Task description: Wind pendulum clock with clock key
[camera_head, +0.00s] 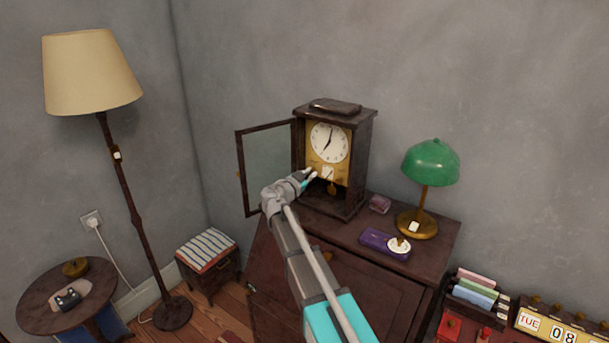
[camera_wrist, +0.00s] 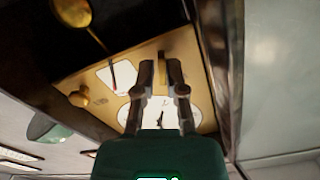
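The pendulum clock (camera_head: 358,150) stands on the dark cabinet with its glass door (camera_head: 268,158) swung open to the left. Its white dial (camera_head: 328,142) is on a brass plate, with the pendulum (camera_head: 332,189) below. My gripper (camera_head: 310,174) is in front of the clock, just below the dial. In the wrist view the clock appears turned over, with the pendulum (camera_wrist: 72,12) at top left and the dial partly behind the fingers. My gripper's fingers (camera_wrist: 162,75) are close together around a narrow brass piece, seemingly the clock key (camera_wrist: 161,70). Contact with the plate is unclear.
A floor lamp (camera_head: 127,184) stands far left.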

